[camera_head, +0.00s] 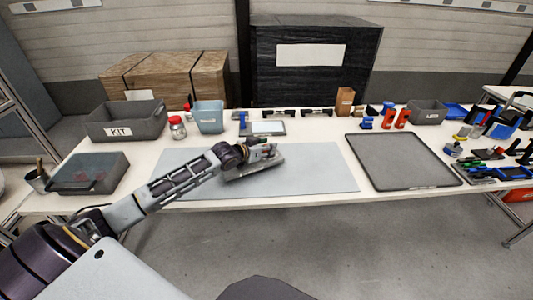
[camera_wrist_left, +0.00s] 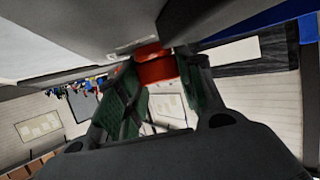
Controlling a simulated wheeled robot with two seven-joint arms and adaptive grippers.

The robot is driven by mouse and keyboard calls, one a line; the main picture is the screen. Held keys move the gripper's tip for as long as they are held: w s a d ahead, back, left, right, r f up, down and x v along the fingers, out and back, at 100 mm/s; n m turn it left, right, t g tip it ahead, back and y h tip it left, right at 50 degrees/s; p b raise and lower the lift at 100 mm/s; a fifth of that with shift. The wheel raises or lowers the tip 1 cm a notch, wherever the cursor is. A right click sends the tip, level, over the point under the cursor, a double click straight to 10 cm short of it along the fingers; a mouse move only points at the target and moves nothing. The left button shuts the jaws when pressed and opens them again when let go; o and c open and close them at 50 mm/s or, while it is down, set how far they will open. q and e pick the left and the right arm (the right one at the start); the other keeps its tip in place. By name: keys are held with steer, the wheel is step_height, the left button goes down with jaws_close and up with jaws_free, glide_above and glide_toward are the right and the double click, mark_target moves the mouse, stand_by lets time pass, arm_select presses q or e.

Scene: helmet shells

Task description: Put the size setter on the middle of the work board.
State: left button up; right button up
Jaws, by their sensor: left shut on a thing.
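The work board is the flat light grey-blue panel (camera_head: 325,175) on the table. My left gripper (camera_head: 262,151) is over the middle of it. It is shut on what looks like the size setter (camera_head: 256,168), a grey flat piece that appears tilted over the board. In the left wrist view a red part (camera_wrist_left: 155,68) sits between the fingers of my left gripper (camera_wrist_left: 158,85), against a large grey surface at the top. I cannot tell whether the piece touches the board. The gripper and forearm hide part of both. My right gripper is not in view.
A dark grey tray (camera_head: 405,183) lies right of the board. A KIT bin (camera_head: 125,122), a lidded grey box (camera_head: 88,174) and a blue bin (camera_head: 208,117) stand to the left. A small framed plate (camera_head: 262,128) lies behind the board. Tools crowd the far right. The board's right part is clear.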

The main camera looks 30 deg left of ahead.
arm_select(q)
step_height(320, 180, down, 2)
steer(key=shift+f, duration=0.35)
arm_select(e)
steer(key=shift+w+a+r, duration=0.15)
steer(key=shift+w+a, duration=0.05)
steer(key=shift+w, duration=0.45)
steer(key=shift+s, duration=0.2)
arm_select(q)
steer(key=o, duration=1.2)
steer(key=shift+f, duration=0.1)
steer(key=shift+c, duration=0.2)
steer(key=shift+s, duration=0.15)
